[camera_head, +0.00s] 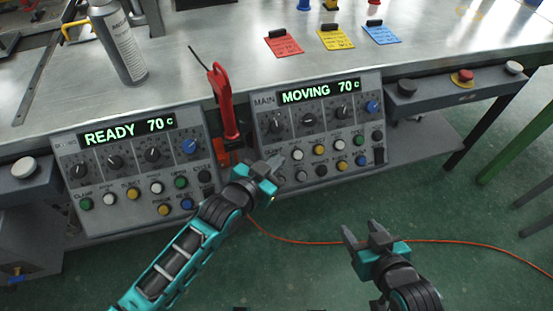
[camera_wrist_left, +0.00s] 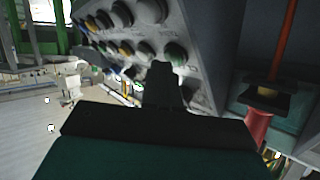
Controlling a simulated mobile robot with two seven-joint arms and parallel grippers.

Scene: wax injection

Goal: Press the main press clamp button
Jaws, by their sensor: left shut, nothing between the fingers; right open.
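The main press panel (camera_head: 318,128) is a grey box with a lit display (camera_head: 318,92) reading "MOVING 70 c", a row of knobs and two rows of coloured buttons. My left gripper (camera_head: 278,163) is shut and empty, its tips at the panel's lower left by the clamp label. The clamp button there is hidden or blends with the fingertips, and I cannot tell whether they touch it. In the left wrist view the shut fingers (camera_wrist_left: 163,80) point at the panel's buttons and knobs (camera_wrist_left: 150,12). My right gripper (camera_head: 366,237) is open and empty, below the panel over the floor.
A second panel (camera_head: 135,150) reading "READY 70 c" stands at left. A red-handled tool (camera_head: 221,95) hangs between the panels. A spray can (camera_head: 118,45) and red, yellow and blue cards (camera_head: 284,43) are on the metal table (camera_head: 210,30). An orange cable (camera_head: 300,240) crosses the green floor.

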